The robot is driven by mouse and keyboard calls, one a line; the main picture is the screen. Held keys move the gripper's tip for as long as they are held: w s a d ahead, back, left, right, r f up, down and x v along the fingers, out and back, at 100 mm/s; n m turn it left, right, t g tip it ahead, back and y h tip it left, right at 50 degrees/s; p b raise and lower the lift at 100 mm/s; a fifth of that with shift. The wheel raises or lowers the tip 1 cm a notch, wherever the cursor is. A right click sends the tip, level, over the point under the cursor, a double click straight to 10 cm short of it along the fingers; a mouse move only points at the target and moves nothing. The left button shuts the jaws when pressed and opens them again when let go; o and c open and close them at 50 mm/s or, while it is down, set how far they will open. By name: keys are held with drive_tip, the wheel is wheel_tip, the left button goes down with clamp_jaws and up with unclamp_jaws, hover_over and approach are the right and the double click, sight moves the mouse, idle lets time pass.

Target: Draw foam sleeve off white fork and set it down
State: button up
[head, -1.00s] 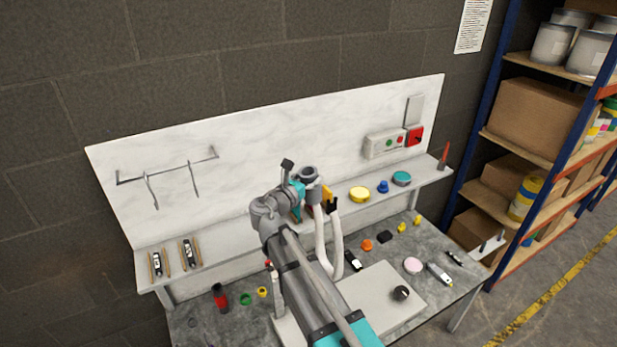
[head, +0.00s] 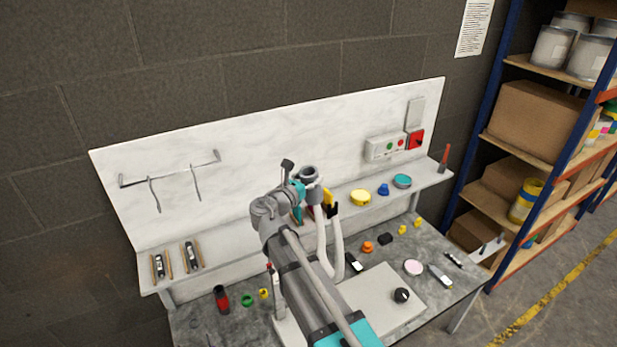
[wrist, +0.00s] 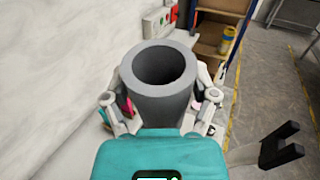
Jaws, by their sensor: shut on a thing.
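My gripper (wrist: 160,108) is shut on the grey foam sleeve (wrist: 160,95), with one finger on each side of it. The sleeve is a thick-walled tube, and its open end faces the wrist camera with a dark hollow. In the head view the sleeve (head: 309,175) is above the bench, by the upper end of the white fork (head: 338,245). The fork has two white, curved legs rising from the bench. One leg's black forked tip (wrist: 280,148) shows at the right in the wrist view, apart from the sleeve. Whether the other leg is still inside the sleeve is hidden.
A shelf (head: 225,258) behind carries a yellow disc (head: 360,197), a blue knob (head: 383,190) and a teal disc (head: 402,181). The bench holds a pale board (head: 375,298) with a black knob (head: 402,295), plus several small parts. Wall hooks (head: 170,168) are at left.

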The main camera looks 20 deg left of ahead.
sight(308, 166)
drive_tip(key=shift+r, duration=0.2)
drive_tip(key=shift+s+r+p, duration=0.15)
drive_tip(key=shift+r+p, duration=0.75)
drive_tip(key=shift+p, duration=0.05)
drive_tip(key=shift+s+r+p, duration=0.15)
drive_tip(key=shift+r+p, duration=0.75)
drive_tip(key=shift+p, duration=0.05)
drive_tip(key=shift+a, duration=0.1)
drive_tip(key=shift+r+p, duration=0.3)
drive_tip(key=shift+p, duration=0.05)
drive_tip(key=shift+r+p, duration=1.65)
drive_tip(key=shift+p, duration=0.05)
drive_tip(key=shift+r+p, duration=0.35)
drive_tip(key=shift+r, duration=0.05)
drive_tip(key=shift+r+p, duration=1.4)
drive_tip(key=shift+r, duration=0.25)
